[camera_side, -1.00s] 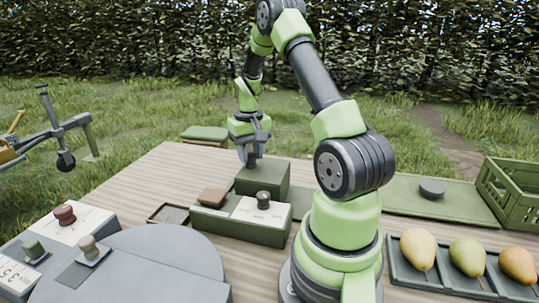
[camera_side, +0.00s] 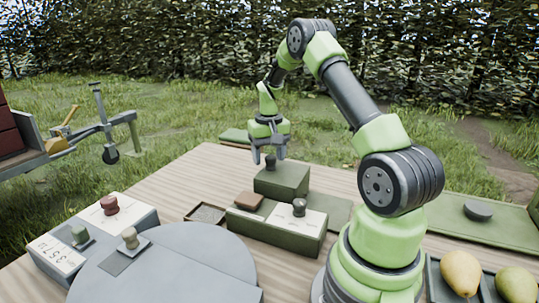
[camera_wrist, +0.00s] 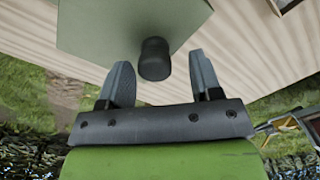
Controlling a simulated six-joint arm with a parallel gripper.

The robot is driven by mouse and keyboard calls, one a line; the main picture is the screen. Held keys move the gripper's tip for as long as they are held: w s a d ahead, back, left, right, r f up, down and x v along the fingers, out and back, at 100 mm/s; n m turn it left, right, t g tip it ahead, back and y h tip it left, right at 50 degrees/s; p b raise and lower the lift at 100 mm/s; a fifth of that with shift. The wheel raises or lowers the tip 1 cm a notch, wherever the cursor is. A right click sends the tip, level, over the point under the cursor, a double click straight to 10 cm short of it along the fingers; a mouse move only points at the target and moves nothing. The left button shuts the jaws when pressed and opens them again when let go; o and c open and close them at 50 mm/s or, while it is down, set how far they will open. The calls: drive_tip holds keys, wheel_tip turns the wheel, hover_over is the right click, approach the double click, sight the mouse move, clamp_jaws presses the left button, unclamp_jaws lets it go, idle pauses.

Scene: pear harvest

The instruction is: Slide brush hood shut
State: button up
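The brush hood is a green box (camera_side: 283,181) with a dark knob (camera_side: 271,161) on top, standing behind the long green stamp box in the side view. In the wrist view the hood's flat top (camera_wrist: 100,35) and the knob (camera_wrist: 154,62) show close ahead. My gripper (camera_side: 269,158) is over the knob with its fingers pointing down. In the wrist view my gripper (camera_wrist: 160,70) is open, with the knob between and slightly beyond the fingertips and gaps on both sides. The brush itself is not visible.
The long green box (camera_side: 282,234) with a brown block (camera_side: 249,201) and a dark-knobbed stamp (camera_side: 299,207) stands just in front of the hood. A small shallow tray (camera_side: 207,213) lies at its left. A grey round table (camera_side: 165,270) and a pear tray (camera_side: 433,285) are nearer.

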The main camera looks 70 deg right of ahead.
wheel_tip(320, 180, up, 10)
idle(0.5)
idle(0.3)
drive_tip(key=s+a+r+n+t, duration=0.25)
drive_tip(key=a+r, duration=0.35)
drive_tip(key=a, duration=0.5)
drive_tip(key=s+a+r+n+t, duration=0.1)
drive_tip(key=s+a+r+t, duration=0.4)
drive_tip(key=a, duration=0.6)
drive_tip(key=s+a+f+n+y, duration=0.1)
drive_tip(key=s+a+y, duration=0.1)
drive_tip(key=s+a, duration=0.3)
drive_tip(key=shift+s+a, duration=0.4)
drive_tip(key=shift+s, duration=0.55)
drive_tip(key=shift+f+n, duration=0.1)
drive_tip(key=shift+n, duration=0.15)
